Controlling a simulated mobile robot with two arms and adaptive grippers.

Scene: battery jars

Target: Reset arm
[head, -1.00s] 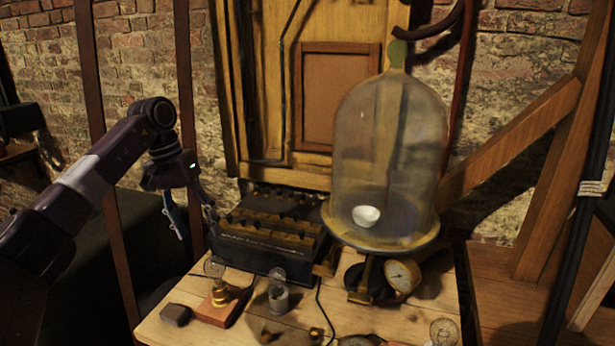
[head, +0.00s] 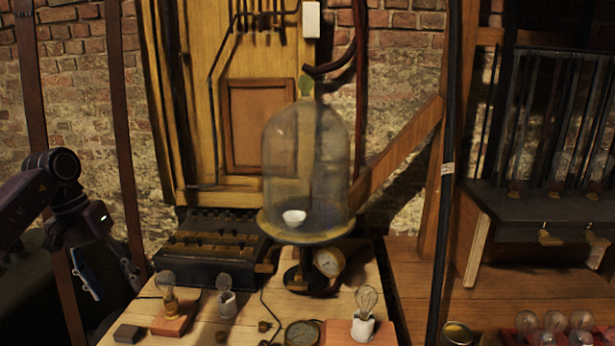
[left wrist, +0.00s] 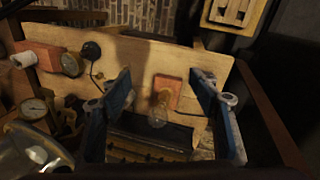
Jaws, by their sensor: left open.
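My left gripper (head: 108,272) hangs at the left of the head view, beside the table's left edge, with its fingers apart and nothing between them. In the left wrist view its two blue fingers (left wrist: 165,105) are spread wide. A light bulb on a reddish block (left wrist: 160,105) shows between them in that view, beyond the fingers and apart from them. The glass bell jar (head: 305,160) stands upright on its round stand, with a small white cup (head: 294,217) inside. My right gripper is in neither view.
On the wooden table (head: 240,325) stand a bulb on a red block (head: 170,310), a bulb in a white holder (head: 364,315), a gauge (head: 328,262) and a black box (head: 205,250). A rack (head: 545,215) and several bulbs (head: 555,325) are at right.

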